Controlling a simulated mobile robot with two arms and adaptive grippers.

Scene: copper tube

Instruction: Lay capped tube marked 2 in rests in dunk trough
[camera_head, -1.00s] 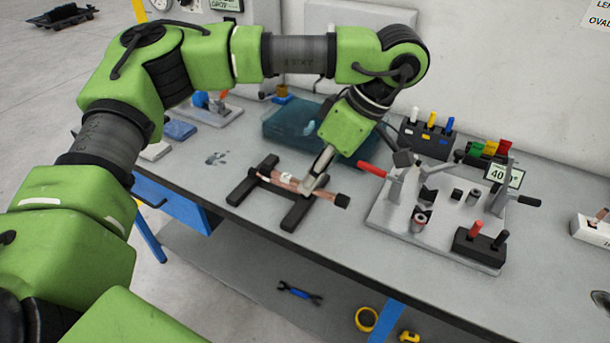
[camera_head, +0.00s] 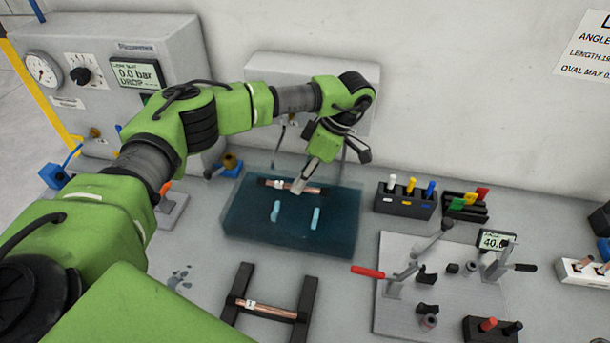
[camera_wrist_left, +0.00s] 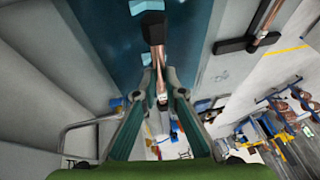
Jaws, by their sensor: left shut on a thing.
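A copper tube with dark ends (camera_head: 312,190) and a white label is held by my left gripper (camera_head: 300,185), which is shut on it. The label's mark is too small to read. The tube lies roughly level over the back part of the dark teal dunk trough (camera_head: 240,222); its exact height is unclear. Two pale blue rests, a left one (camera_head: 276,211) and a right one (camera_head: 316,218), show in the trough in front of the tube. In the left wrist view the tube's dark end (camera_wrist_left: 153,28) projects beyond the fingers (camera_wrist_left: 161,95). My right gripper is out of view.
A second copper tube (camera_head: 268,309) lies across a black stand (camera_head: 304,315) in front of the trough. A clamp plate with a red handle (camera_head: 368,271) is at right.

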